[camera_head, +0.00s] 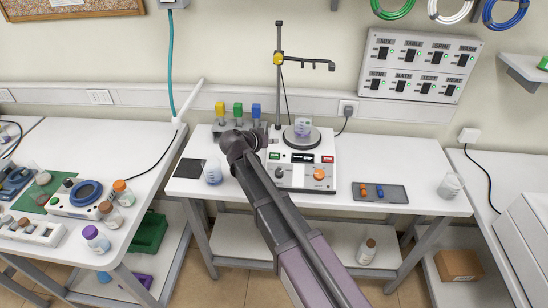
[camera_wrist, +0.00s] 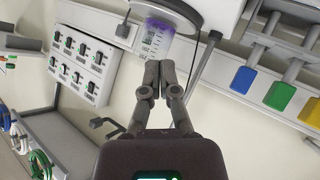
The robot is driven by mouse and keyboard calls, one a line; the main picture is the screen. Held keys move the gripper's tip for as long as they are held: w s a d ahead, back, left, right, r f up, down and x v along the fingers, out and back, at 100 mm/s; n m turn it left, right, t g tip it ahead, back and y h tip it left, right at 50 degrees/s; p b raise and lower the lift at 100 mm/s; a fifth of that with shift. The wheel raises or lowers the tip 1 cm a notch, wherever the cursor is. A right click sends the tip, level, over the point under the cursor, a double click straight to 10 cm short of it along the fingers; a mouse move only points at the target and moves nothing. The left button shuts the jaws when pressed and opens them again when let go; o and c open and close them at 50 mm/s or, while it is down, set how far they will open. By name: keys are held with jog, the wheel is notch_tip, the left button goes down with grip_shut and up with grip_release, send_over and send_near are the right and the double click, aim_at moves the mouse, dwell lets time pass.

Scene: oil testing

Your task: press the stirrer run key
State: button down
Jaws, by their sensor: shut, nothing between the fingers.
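The stirrer (camera_head: 299,178) is a white box on the middle table. Its front has a green key (camera_head: 275,156) at left, a dark display in the middle and a red key (camera_head: 327,159) at right. Knobs sit below, the right one orange. I cannot read the key labels. A beaker of purple liquid (camera_head: 302,127) stands on its round plate; it also shows in the wrist view (camera_wrist: 157,38). My gripper (camera_wrist: 152,72) is shut and empty, its fingertips pointing toward the beaker. In the head view it is above the stirrer's left side, partly hidden by my arm. No key shows in the wrist view.
A stand rod with a yellow clamp (camera_head: 278,60) rises behind the stirrer. Yellow, green and blue capped items (camera_head: 238,110) stand at back left. A beaker (camera_head: 212,173) is left of the stirrer; a dark tray (camera_head: 379,198) lies right. A switch panel (camera_head: 421,65) is on the wall.

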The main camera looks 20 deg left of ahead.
aim_at(275, 155)
jog(key=shift+w+a+f+b, duration=0.1)
jog(key=shift+w+f+b, duration=0.3)
jog(key=shift+f+b, duration=0.75)
jog(key=shift+w+a+f+b, duration=0.1)
jog(key=shift+w+f+b, duration=0.35)
jog(key=shift+f+b, duration=0.75)
jog(key=shift+w+a+f+b, duration=0.1)
jog(key=shift+w+f+b, duration=0.3)
jog(key=shift+f+b, duration=0.75)
